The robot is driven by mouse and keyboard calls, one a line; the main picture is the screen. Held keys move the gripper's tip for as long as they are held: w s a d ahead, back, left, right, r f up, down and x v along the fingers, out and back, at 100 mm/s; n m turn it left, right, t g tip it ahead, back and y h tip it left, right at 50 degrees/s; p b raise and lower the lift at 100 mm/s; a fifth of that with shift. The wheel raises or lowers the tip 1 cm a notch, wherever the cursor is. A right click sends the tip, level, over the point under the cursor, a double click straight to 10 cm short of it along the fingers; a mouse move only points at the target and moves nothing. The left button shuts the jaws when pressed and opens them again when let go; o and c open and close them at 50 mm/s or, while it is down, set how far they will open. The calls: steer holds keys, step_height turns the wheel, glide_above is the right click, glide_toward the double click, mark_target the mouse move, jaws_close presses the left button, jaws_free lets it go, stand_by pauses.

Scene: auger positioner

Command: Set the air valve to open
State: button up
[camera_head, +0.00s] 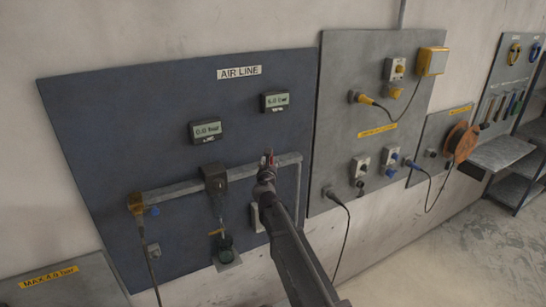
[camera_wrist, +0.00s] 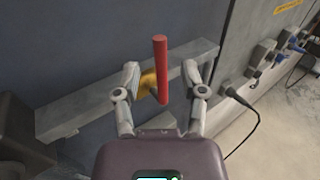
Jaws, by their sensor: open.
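The air valve has a red bar handle (camera_wrist: 161,68) and a brass-coloured body (camera_wrist: 148,84) on a grey pipe (camera_wrist: 85,108). The handle stands upright in the wrist view, across the line of the pipe. In the head view a small red part of the handle (camera_head: 271,157) shows near the pipe's right end; my arm hides the rest. My gripper (camera_wrist: 162,80) is open, with one finger on each side of the handle and visible gaps to both. It also shows in the head view (camera_head: 267,171). I cannot tell the exact depth between fingertips and handle.
The blue AIR LINE panel (camera_head: 100,110) carries a left gauge (camera_head: 207,132) reading 0.0 bar and a right gauge (camera_head: 275,101) that seems to read 6.0 bar. A dark box (camera_head: 215,179) sits on the pipe left of the valve. A grey socket panel (camera_head: 340,100) with cables stands right.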

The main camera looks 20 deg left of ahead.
steer(key=shift+x, duration=2.05)
